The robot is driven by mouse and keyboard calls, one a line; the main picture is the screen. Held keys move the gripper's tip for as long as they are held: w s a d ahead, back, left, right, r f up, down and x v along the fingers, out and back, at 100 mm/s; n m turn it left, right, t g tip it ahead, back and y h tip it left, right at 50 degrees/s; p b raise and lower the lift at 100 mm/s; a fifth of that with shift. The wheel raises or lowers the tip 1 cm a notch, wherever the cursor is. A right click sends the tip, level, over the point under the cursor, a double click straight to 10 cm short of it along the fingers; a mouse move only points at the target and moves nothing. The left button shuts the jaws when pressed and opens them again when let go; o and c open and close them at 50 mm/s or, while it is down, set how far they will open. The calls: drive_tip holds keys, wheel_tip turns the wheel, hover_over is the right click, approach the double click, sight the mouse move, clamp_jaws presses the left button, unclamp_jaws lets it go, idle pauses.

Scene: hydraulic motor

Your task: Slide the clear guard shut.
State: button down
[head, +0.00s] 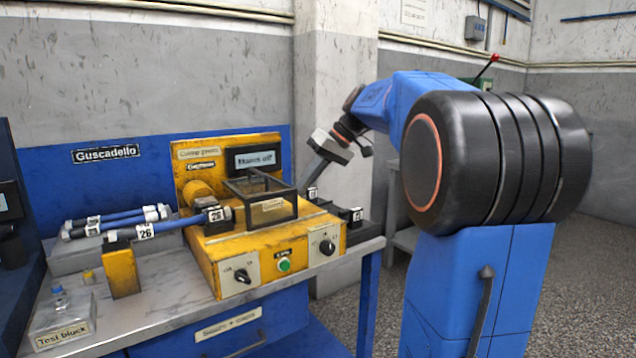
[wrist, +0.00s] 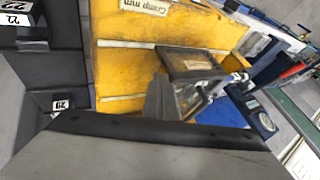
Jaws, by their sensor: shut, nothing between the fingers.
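The clear guard (head: 262,207) is a see-through box with a dark frame on top of the yellow crimp press (head: 232,262). The hose (head: 172,226) labelled 26 lies on a yellow rest, and its right end reaches a black fitting at the press's left side. My gripper (head: 306,186) is shut and empty, angled down just right of and behind the guard. In the wrist view the grey fingers (wrist: 162,98) show beside the guard's dark frame (wrist: 188,62). I cannot tell whether they touch it. The guard's far side is partly hidden.
Black numbered blocks (head: 356,216) stand right of the press. Several hoses (head: 115,220) lie on a grey block at the left. A test block (head: 62,325) sits at the front left of the metal bench (head: 160,305). The press front carries two knobs and a green button (head: 284,265).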

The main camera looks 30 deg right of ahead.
sight(265, 194)
drive_tip(key=a, duration=1)
drive_tip(key=shift+s+a, duration=0.2)
drive_tip(key=shift+a, duration=0.2)
